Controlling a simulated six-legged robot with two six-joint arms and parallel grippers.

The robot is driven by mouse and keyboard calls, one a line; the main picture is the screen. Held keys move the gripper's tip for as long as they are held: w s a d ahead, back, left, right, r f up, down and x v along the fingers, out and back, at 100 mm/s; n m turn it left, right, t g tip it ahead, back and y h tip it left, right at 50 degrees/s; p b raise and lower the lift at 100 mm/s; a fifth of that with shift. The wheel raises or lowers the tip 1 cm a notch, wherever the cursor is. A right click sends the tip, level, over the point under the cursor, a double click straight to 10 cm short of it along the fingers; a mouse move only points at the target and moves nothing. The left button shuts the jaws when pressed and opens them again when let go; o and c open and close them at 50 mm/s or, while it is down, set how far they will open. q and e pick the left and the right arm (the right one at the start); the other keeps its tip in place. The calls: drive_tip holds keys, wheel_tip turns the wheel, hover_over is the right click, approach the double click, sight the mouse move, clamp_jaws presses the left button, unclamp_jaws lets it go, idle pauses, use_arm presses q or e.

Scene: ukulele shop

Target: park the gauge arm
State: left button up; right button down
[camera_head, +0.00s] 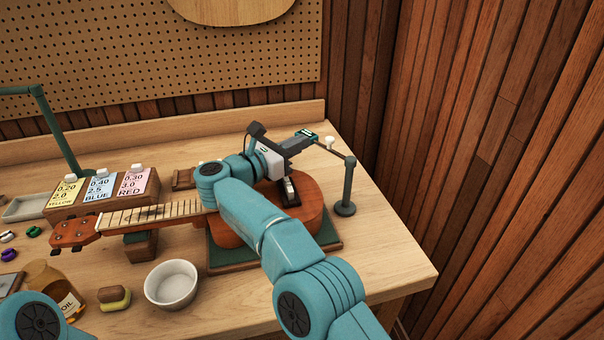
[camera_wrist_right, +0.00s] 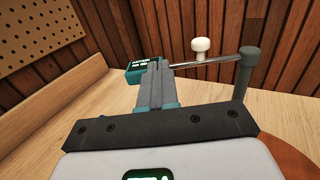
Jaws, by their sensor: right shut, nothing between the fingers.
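The gauge arm is a thin metal rod (camera_head: 338,149) on a dark green post (camera_head: 347,187) standing at the bench's right side. A teal gauge head with a small display (camera_head: 306,133) sits at the rod's left end; it also shows in the right wrist view (camera_wrist_right: 140,67). A white knob (camera_head: 330,141) stands up near the rod and appears in the wrist view (camera_wrist_right: 200,45). My right gripper (camera_head: 308,139) is shut and empty, its fingertips close to the gauge head, partly overlapping it in view. I cannot tell whether they touch. My left gripper is out of view.
A ukulele (camera_head: 310,204) lies under my right arm on a green mat (camera_head: 326,240). A white bowl (camera_head: 172,284), an oil jar (camera_head: 62,295), and a block with string packs (camera_head: 97,190) are to the left. The bench's front right corner is clear.

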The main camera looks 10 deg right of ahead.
sight(316, 134)
drive_tip(key=x, duration=0.1)
drive_tip(key=p+x, duration=0.1)
drive_tip(key=x, duration=0.1)
drive_tip(key=w+p+x, duration=0.1)
drive_tip(key=x, duration=0.1)
drive_tip(key=shift+a+f, duration=0.2)
drive_tip(key=shift+a, duration=0.1)
drive_tip(key=shift+w+d+r+p, duration=0.1)
drive_tip(key=shift+w+d+p, duration=0.05)
drive_tip(key=shift+d+p, duration=0.35)
drive_tip(key=shift+d+r, duration=0.1)
drive_tip(key=shift+d, duration=0.1)
